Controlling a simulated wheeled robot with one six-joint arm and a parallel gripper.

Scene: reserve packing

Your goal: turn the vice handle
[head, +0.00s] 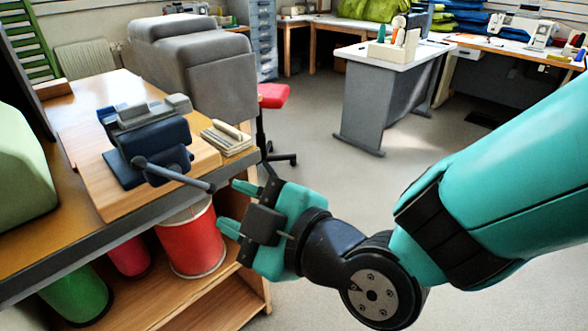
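The blue vice (150,140) stands on a wooden board on the workbench at the left. Its handle (175,174) is a dark bar that slopes down to the right from the vice's front and ends in a knob (209,188) past the bench edge. My gripper (232,208) is to the right of the knob, with its two teal fingers pointing left. The fingers are apart, one above the other, with nothing visible between them. The knob lies just left of the upper fingertip; I cannot tell whether they touch.
The floor (330,185) beyond my gripper is clear.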

